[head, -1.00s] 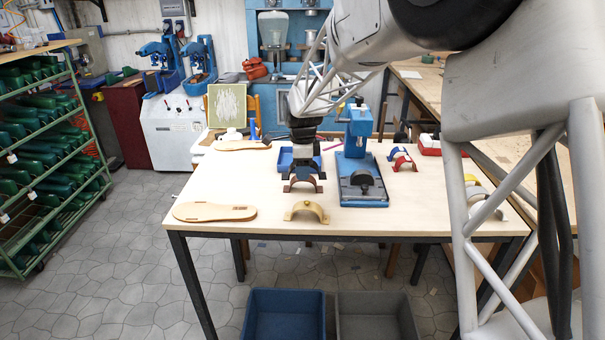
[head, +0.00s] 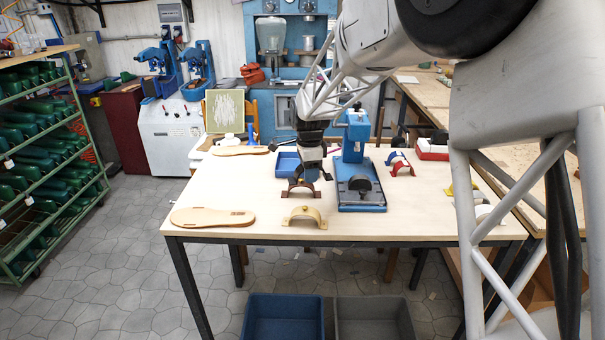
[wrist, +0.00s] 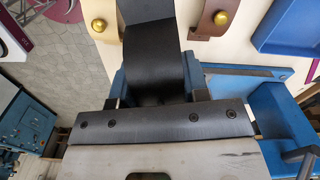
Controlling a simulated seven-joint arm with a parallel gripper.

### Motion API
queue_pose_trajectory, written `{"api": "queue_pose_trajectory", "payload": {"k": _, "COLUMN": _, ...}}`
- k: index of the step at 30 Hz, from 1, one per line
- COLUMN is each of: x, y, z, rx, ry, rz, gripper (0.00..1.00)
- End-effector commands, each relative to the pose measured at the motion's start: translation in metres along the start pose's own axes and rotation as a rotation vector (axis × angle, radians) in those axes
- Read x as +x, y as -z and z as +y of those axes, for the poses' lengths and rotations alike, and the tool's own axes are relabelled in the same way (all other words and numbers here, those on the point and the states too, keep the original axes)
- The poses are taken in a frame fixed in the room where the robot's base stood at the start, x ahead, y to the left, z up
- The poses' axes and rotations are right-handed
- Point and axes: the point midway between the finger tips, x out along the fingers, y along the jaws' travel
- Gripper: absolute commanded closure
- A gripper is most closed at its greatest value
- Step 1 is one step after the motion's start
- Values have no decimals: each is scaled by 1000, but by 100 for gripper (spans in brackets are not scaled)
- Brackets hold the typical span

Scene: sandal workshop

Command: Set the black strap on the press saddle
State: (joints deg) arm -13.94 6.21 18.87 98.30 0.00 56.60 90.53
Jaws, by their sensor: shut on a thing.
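The black strap (wrist: 150,50) is a wide, dark curved band held in my gripper (wrist: 152,95). In the wrist view it runs up from the jaws, and parts of the jaws are hidden. In the head view my gripper (head: 308,167) is tilted above the table, just left of the blue press (head: 356,140), over the brown strap; the black strap is hard to make out there. The press saddle (head: 361,183) is a dark rounded block on the front of the press base. The held strap is apart from it. The blue base (wrist: 265,105) also shows in the wrist view.
A brown strap (head: 301,188) and a tan strap (head: 304,215) stand left of the press; a blue tray (head: 287,164) is behind. Blue and red straps (head: 400,165) stand right of it. A sole (head: 212,217) lies at the table's front left.

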Motion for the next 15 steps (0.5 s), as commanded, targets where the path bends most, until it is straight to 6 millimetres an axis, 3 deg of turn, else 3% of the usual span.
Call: {"api": "queue_pose_trajectory", "payload": {"k": 15, "x": -11, "y": 69, "z": -1, "rx": -467, "ry": 0, "rz": 0, "gripper": 80}}
